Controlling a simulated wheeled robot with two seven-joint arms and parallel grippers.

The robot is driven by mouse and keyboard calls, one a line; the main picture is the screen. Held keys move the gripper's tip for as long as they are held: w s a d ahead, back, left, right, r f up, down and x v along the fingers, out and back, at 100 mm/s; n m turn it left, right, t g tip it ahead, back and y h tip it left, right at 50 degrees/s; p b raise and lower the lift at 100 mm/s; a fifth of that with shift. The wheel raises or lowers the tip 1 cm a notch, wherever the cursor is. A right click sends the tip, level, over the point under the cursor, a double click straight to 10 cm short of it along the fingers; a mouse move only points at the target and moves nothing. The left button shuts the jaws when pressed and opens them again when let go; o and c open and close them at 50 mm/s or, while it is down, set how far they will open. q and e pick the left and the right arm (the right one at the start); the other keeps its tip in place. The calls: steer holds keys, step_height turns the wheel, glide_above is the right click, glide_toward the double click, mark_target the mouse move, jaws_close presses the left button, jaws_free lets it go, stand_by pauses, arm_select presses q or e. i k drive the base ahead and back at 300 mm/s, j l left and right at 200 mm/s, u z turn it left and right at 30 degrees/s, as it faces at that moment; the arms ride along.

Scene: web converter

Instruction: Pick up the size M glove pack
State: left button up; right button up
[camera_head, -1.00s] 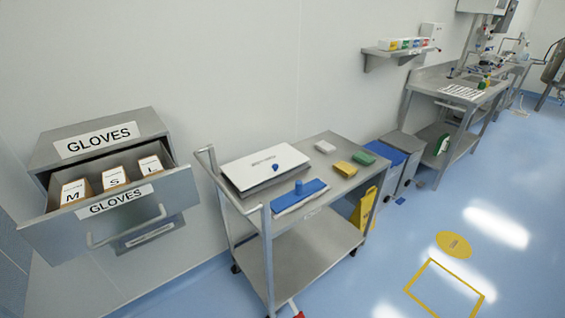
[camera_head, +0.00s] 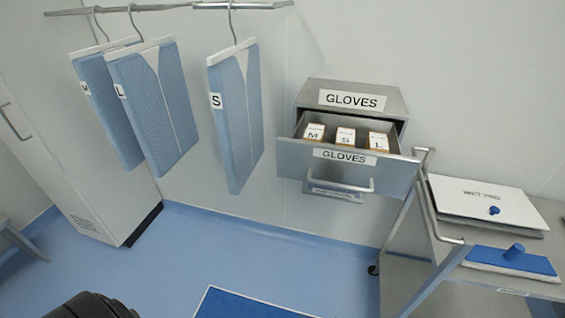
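The size M glove pack (camera_head: 314,132) stands in the open upper drawer (camera_head: 340,168) of the wall-mounted gloves cabinet (camera_head: 378,98). It is a small box with a white face marked M, at the left end of the row. The S pack (camera_head: 345,137) is in the middle and the L pack (camera_head: 378,141) at the right. The lower parts of the packs are hidden by the drawer front. Neither of my grippers is in view. A dark rounded part at the bottom left edge may be mine.
Blue garments marked by size (camera_head: 232,118) hang from a rail (camera_head: 170,8) left of the cabinet. The floor below the drawer is clear, with a blue mat (camera_head: 245,304).

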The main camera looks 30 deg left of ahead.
mark_target(315, 132)
steer(key=u, duration=0.4)
steer(key=i+l, duration=0.1)
steer(key=i, duration=0.9)
